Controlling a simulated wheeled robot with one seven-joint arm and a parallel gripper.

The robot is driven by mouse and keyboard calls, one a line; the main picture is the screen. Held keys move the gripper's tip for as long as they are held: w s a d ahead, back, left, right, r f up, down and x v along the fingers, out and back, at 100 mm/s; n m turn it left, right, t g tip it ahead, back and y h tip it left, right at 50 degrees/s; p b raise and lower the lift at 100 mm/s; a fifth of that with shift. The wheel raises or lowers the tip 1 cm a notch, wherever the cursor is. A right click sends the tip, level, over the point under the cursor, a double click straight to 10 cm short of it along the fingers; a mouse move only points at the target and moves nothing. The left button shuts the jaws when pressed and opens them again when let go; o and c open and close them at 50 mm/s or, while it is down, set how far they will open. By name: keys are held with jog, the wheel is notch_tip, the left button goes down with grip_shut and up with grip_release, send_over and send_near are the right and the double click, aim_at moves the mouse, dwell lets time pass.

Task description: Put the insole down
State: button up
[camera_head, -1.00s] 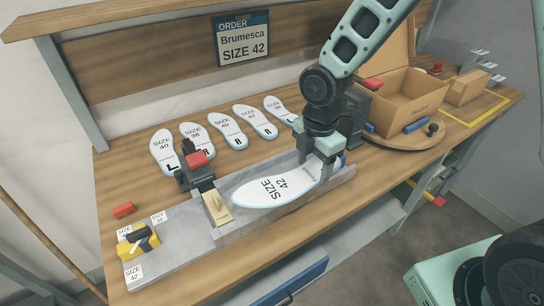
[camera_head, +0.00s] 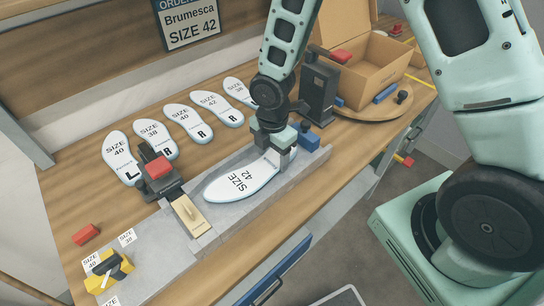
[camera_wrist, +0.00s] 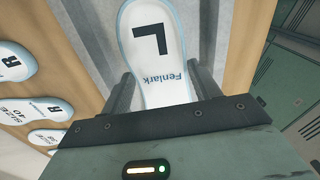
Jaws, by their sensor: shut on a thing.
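The white insole (camera_head: 242,178) with a pale blue edge reads "SIZE 42". In the head view it lies lengthwise over the grey fixture bed (camera_head: 236,225); whether it touches the bed cannot be told. My gripper (camera_head: 278,150) is shut on its far right end, with the jaws on either side of it. The wrist view shows the insole (camera_wrist: 158,55) between the jaws, printed "L" and "Fenlark". A wooden plate (camera_head: 190,214) and a red-topped clamp (camera_head: 157,171) stand at the fixture's left, a blue block (camera_head: 308,138) at its right end.
Several other insoles (camera_head: 184,122) lie in a row behind the fixture. An open cardboard box (camera_head: 375,72) stands on a round wooden board at the back right. A yellow-and-black selector (camera_head: 108,270) sits front left, near a red block (camera_head: 87,234). An order board (camera_head: 187,22) reads "Brumesca SIZE 42".

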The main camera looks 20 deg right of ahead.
jog(key=shift+f, duration=0.75)
jog(key=shift+f, duration=0.2)
jog(key=o, duration=1)
jog(key=shift+r, duration=0.1)
jog(key=shift+c, duration=0.2)
notch_tip(320, 180, up, 12)
jog(key=s+a+r+m, duration=0.3)
jog(key=s+m, duration=0.4)
jog(key=s, duration=0.3)
jog(key=s+a+r+m, duration=0.3)
jog(key=s+r+m, duration=0.3)
jog(key=s, duration=0.4)
jog(key=shift+a+r+m+y, duration=0.2)
jog(key=shift+m+y, duration=0.1)
jog(key=shift+m, duration=0.5)
